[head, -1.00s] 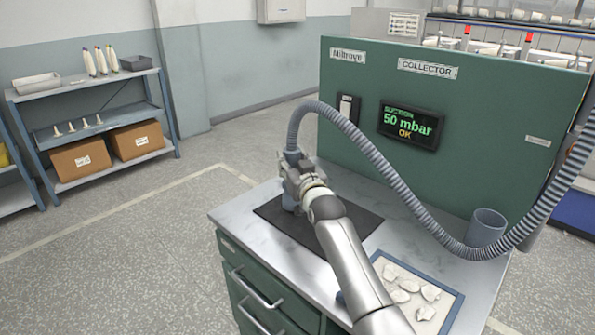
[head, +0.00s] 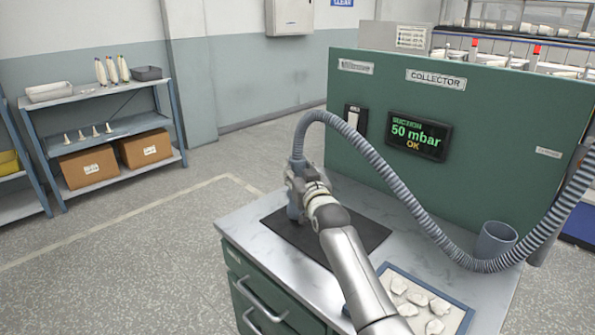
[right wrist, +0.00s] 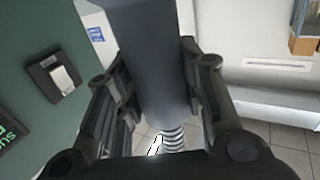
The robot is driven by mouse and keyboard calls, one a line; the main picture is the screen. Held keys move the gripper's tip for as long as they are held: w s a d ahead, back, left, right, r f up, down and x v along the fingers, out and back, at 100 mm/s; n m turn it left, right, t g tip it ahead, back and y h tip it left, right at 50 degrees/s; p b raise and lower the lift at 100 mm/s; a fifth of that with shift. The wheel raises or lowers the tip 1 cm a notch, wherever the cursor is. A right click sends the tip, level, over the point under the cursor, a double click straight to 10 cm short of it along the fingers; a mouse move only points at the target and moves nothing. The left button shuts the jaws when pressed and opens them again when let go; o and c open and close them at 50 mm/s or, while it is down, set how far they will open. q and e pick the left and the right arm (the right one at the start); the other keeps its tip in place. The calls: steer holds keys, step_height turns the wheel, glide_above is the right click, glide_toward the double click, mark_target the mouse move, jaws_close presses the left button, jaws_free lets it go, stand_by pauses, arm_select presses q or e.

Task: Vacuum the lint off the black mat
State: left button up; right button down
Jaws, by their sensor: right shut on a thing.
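The black mat (head: 362,236) lies flat on the steel top of the green bench. My right gripper (head: 297,186) is over the mat's left part, shut on the grey-blue vacuum nozzle (head: 293,212). The nozzle is upright, its lower end at or just above the mat; I cannot tell if it touches. In the right wrist view the nozzle (right wrist: 155,65) sits between both fingers. The ribbed grey hose (head: 392,184) arches from its top to the right. I see no lint; my arm hides part of the mat. My left gripper is out of view.
The green collector panel (head: 470,120) stands behind, its display (head: 417,136) reading 50 mbar OK, with a switch (head: 354,119) beside it. A grey cup (head: 494,238) stands at the bench's right. A blue-rimmed tray (head: 468,318) of white pieces lies at front right.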

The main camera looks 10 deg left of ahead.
steer(key=shift+s+a+r, duration=0.1)
steer(key=shift+a, duration=0.15)
